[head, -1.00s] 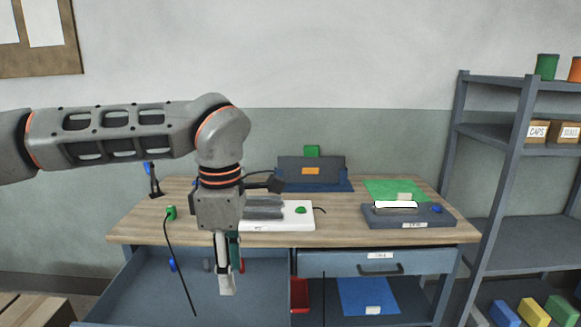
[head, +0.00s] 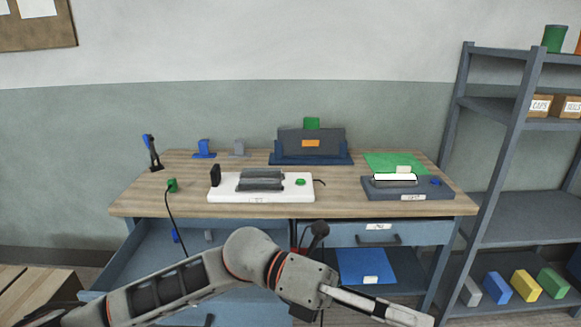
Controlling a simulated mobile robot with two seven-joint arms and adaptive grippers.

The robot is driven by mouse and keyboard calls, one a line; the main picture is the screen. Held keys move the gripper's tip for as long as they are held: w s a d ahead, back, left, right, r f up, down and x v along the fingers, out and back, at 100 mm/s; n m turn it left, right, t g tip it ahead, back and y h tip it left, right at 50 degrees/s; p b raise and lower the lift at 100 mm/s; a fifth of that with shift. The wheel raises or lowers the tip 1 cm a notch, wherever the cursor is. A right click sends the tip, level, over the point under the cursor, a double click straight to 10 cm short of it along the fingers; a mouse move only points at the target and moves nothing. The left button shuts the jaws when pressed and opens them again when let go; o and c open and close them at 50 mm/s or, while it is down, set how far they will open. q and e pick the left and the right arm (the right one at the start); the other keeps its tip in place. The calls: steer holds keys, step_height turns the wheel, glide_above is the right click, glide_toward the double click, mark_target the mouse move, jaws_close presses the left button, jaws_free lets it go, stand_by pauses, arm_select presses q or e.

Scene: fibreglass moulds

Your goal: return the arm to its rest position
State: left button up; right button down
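My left arm comes in from the bottom left, low in front of the workbench (head: 440,207). My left gripper (head: 402,315) points to the right near the bottom edge of the head view, below the right drawer. Its fingers show nearly edge-on, so whether they are open or shut is unclear. No held thing shows at the fingertips. My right gripper is not in view.
On the bench stand a white device (head: 222,190), a grey device (head: 445,191), a dark folder-like block (head: 310,143) and a green sheet (head: 385,159). The left drawer (head: 150,262) is pulled out. A shelf rack (head: 515,130) stands at the right.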

arm_select(q)
steer(key=w+a+n+t+h, duration=0.5)
steer(key=w+n+t+h, duration=0.4)
steer(key=n+t, duration=0.65)
steer(key=w+a+f+n+t+y, duration=0.4)
steer(key=a+f+n+t+y, duration=0.15)
steer(key=f+n, duration=0.3)
steer(key=w+a+f+n+t+y, duration=0.3)
steer(key=a+f+n+t+y, duration=0.25)
steer(key=n, duration=0.45)
steer(key=s+a+f+n+g+y, duration=0.2)
steer(key=a+f+n+y, duration=0.25)
steer(key=f, duration=0.35)
steer(key=s+a+f+n+g+y, duration=0.1)
steer(key=s+a+f+n+y, duration=0.15)
steer(key=a+f, duration=0.45)
steer(key=s+a+f+n+g+y, duration=0.2)
steer(key=s+a+f, duration=0.2)
steer(key=s+f, duration=0.2)
steer(key=s+a+f+n+g+y, duration=0.2)
steer(key=s+f, duration=0.4)
steer(key=f, duration=0.3)
steer(key=shift+s+a+f, duration=0.15)
steer(key=shift+a+f, duration=0.25)
steer(key=shift+a, duration=0.45)
steer(key=shift+g, duration=0.25)
